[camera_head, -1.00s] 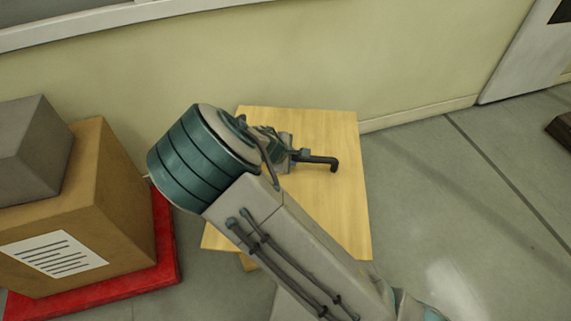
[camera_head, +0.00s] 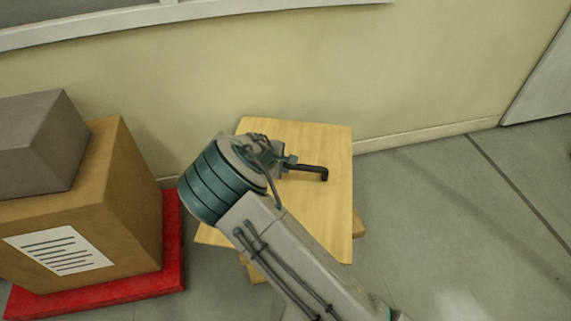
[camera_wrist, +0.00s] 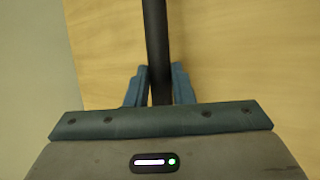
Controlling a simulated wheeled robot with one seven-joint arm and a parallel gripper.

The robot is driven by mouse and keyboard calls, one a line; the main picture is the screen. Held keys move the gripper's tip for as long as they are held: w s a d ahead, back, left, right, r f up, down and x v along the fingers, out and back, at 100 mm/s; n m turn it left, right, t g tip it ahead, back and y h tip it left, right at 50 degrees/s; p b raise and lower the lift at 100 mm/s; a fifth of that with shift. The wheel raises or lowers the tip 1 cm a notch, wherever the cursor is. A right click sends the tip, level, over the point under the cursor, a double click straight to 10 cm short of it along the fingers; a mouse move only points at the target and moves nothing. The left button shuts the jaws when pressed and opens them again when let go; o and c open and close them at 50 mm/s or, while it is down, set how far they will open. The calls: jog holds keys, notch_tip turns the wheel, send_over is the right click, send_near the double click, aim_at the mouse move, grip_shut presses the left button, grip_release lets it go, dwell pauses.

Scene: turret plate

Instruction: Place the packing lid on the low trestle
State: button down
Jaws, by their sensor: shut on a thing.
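The packing lid (camera_head: 318,219) is a flat pale wooden board with a black bar handle (camera_head: 312,172). My gripper (camera_head: 290,163) is shut on this handle. In the wrist view, the two blue-grey fingers of my gripper (camera_wrist: 159,82) stand on either side of the dark bar (camera_wrist: 156,35), with the board (camera_wrist: 235,55) behind it. The low trestle (camera_head: 359,223) shows only as small wooden parts past the board's right edge and below its front edge. The board hides the rest. I cannot tell whether the lid touches the trestle or hangs above it.
At left, a large brown carton (camera_head: 135,205) with a white label stands on a red base (camera_head: 172,238), with a grey box (camera_head: 45,140) on top. A pale wall (camera_head: 420,75) runs close behind the board. Grey floor (camera_head: 440,220) is clear at right.

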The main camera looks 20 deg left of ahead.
notch_tip(320, 180, down, 3)
jog(key=shift+w+a+r+b, duration=0.1)
jog(key=shift+r+b, duration=0.1)
jog(key=shift+b, duration=0.25)
jog(key=shift+r, duration=0.1)
jog(key=c, duration=1.3)
grip_release()
jog(key=shift+f, duration=0.2)
jog(key=shift+o, duration=0.2)
jog(key=shift+r, duration=0.1)
jog(key=p+v, duration=0.3)
jog(key=v, duration=0.9)
jog(key=shift+p, duration=0.35)
